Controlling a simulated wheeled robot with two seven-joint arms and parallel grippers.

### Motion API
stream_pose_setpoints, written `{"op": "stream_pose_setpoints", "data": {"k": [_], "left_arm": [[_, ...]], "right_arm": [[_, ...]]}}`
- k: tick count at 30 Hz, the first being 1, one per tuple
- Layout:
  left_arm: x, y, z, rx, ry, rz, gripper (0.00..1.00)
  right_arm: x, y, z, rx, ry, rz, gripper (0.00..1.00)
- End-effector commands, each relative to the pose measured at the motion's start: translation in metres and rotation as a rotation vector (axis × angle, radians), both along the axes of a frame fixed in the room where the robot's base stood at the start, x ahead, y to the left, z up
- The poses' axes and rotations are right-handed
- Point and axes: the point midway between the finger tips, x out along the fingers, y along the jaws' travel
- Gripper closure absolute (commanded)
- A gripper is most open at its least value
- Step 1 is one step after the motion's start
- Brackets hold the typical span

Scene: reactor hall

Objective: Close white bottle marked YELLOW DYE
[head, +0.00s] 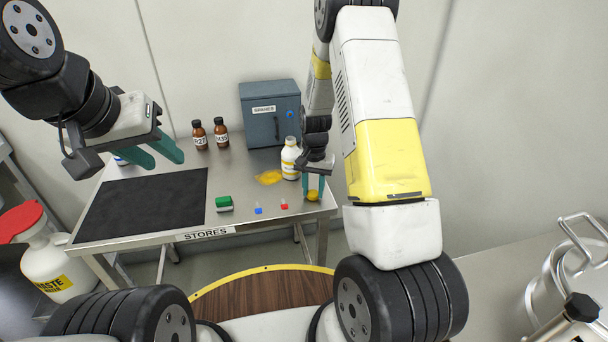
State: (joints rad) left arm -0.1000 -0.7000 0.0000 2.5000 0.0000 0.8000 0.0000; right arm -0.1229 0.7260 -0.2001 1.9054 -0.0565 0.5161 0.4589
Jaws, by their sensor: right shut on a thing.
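The white bottle (290,158) with a yellow label stands upright on the steel table, right of centre. Its neck looks uncapped, and its label text is too small to read. My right gripper (313,191) is just to the right of the bottle, low over the table. It is shut on a yellow cap (313,196), which is partly hidden between the fingers. I cannot tell whether the cap touches the table. My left gripper (166,151) is open and empty, above the back left of the table, well away from the bottle.
A yellow puddle (268,177) lies left of the bottle. Behind are a SPARES cabinet (262,125) and two brown bottles (200,136).

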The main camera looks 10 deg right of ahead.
Motion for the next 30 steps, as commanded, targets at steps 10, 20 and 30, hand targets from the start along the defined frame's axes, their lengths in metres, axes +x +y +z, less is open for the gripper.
{"op": "stream_pose_setpoints", "data": {"k": [10,20,30], "left_arm": [[0.0,0.0,0.0,0.0,0.0,0.0,0.64],[0.0,0.0,0.0,0.0,0.0,0.0,0.64],[0.0,0.0,0.0,0.0,0.0,0.0,0.64]], "right_arm": [[-0.01,0.021,0.033,0.0,0.001,0.007,1.0],[-0.044,0.091,0.04,0.0,0.0,0.006,1.0],[-0.066,0.136,0.045,0.0,0.0,0.003,1.0]]}}
